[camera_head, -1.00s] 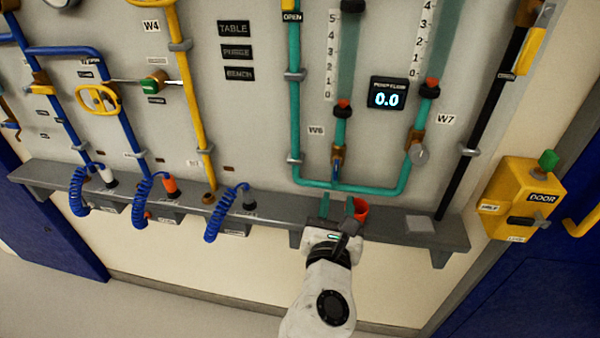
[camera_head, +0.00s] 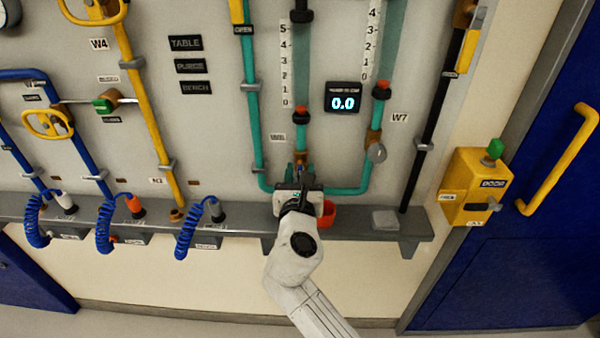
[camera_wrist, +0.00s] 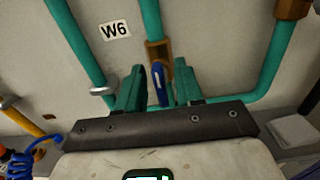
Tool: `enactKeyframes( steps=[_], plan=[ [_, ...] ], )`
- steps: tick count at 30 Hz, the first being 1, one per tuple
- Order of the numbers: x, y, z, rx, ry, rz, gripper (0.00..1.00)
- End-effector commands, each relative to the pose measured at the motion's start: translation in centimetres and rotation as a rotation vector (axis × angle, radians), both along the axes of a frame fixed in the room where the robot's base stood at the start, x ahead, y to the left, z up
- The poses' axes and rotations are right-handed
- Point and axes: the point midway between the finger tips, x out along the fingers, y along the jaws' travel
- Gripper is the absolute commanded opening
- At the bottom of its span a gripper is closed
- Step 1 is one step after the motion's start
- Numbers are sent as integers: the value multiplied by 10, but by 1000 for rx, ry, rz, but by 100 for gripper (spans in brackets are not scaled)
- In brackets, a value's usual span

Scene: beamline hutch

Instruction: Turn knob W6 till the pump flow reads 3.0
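Knob W6 is a small blue handle (camera_wrist: 158,84) below a brass valve body (camera_wrist: 158,50) on the teal pipe in the wrist view. The W6 label (camera_wrist: 115,30) is up and left of it. My gripper (camera_wrist: 161,78) is open, with one teal finger on each side of the blue handle and a gap visible at least on the right. In the head view my gripper (camera_head: 298,178) is at the foot of the left flow tube and mostly hides the knob. The pump flow display (camera_head: 343,97) reads 0.0.
A second valve with a grey knob (camera_head: 377,153) is to the right, near the W7 label (camera_head: 399,117). A grey ledge (camera_head: 350,225) runs below the pipes, with a red cup (camera_head: 327,214) close to my gripper. A yellow door box (camera_head: 468,188) is at right.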

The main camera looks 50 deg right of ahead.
Motion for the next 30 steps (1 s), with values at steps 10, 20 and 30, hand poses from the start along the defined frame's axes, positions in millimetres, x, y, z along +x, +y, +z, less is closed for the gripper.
enactKeyframes(
  steps=[10, 20, 30],
  plan=[
    [0, 0, 0, 0, 0, 1, 25],
    [0, 0, 0, 0, 0, 1, 0],
    [0, 0, 0, 15, -19, 1, 0]
  ],
)
